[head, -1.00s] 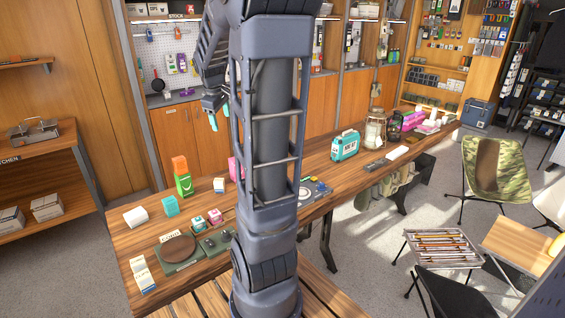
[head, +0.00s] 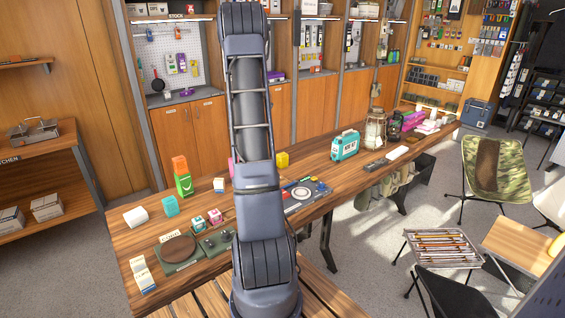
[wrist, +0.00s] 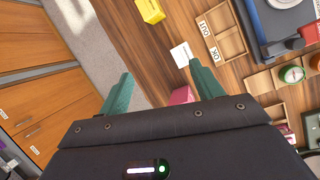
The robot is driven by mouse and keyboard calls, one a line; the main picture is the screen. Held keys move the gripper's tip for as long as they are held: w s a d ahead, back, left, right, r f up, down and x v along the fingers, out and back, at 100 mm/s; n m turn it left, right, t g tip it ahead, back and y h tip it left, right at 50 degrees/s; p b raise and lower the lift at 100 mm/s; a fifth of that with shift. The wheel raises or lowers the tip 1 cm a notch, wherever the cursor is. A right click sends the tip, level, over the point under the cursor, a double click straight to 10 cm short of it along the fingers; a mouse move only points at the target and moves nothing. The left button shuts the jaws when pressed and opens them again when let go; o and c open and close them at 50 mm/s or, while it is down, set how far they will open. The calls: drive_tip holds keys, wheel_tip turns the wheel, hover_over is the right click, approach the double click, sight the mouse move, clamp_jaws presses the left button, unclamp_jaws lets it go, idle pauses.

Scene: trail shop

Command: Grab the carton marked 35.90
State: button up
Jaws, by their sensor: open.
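I cannot read 35.90 on any carton. The yellow box also shows in the wrist view (wrist: 150,10), near a white block with small print (wrist: 181,54) and a partly hidden pink box (wrist: 182,96). My gripper (wrist: 162,84) is open and empty above the table, its teal fingers apart; my arm hides it in the head view.
A larger teal case (head: 345,146) stands towards the right. A wooden tray with labelled compartments (wrist: 222,42) lies beside the white block. Cabinets line the back.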

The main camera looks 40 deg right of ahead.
sight(281, 154)
drive_tip(key=d+f+n, duration=0.1)
drive_tip(key=d+f, duration=0.3)
drive_tip(key=f, duration=0.1)
drive_tip(key=d+f+n, duration=0.1)
drive_tip(key=d+f, duration=0.4)
drive_tip(key=f, duration=0.1)
drive_tip(key=w+d+f+n+g, duration=0.1)
drive_tip(key=d+f, duration=0.3)
drive_tip(key=f, duration=0.2)
drive_tip(key=shift+d, duration=0.15)
drive_tip(key=shift+x, duration=2.6)
drive_tip(key=shift+s, duration=0.1)
drive_tip(key=c, duration=1.1)
drive_tip(key=shift+c, duration=0.2)
